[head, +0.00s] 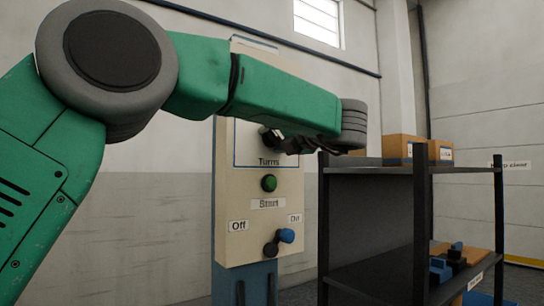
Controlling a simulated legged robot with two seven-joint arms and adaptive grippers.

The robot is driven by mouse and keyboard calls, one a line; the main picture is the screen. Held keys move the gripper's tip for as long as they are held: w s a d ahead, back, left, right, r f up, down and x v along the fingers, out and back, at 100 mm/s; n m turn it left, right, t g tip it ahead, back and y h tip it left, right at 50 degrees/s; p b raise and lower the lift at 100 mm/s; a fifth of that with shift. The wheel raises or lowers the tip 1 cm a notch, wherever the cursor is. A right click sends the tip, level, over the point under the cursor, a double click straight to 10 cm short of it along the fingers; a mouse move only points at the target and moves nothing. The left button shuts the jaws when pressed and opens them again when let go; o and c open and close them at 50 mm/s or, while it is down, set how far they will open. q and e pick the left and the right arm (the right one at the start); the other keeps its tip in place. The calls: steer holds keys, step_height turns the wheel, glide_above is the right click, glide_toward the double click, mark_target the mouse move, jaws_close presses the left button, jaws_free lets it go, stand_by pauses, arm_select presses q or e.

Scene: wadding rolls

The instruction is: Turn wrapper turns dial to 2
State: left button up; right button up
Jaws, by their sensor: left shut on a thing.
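The cream control panel (234,190) of the wrapper stands upright in the middle of the head view. Its upper section carries a blue outline and a label reading "Turns" (269,162). My left arm reaches across the top of this section. My left gripper (277,140) is at the panel just above the label, shut on the turns dial. The dial is mostly hidden behind my dark fingers and wrist, so its numbers and pointer cannot be read. My right gripper is not in view.
Below the label are a green Start button (269,183) and an Off/On lever with a blue knob (286,236). A dark shelf rack (421,220) stands close on the right, with cardboard boxes (398,147) on top and blue and black items lower down.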

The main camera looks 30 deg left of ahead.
arm_select(q)
steer(key=shift+w+d+f+n+b, duration=0.1)
steer(key=shift+d+f+n+b, duration=0.15)
steer(key=shift+f+n+b, duration=0.2)
steer(key=shift+r, duration=0.15)
steer(key=o, duration=1.2)
steer(key=shift+d+r, duration=0.25)
steer(key=shift+d, duration=0.05)
steer(key=shift+s+d, duration=0.2)
steer(key=shift+d, duration=0.1)
steer(key=shift+v, duration=5.5)
steer(key=shift+w+d+f, duration=0.15)
steer(key=shift+d+f, duration=0.05)
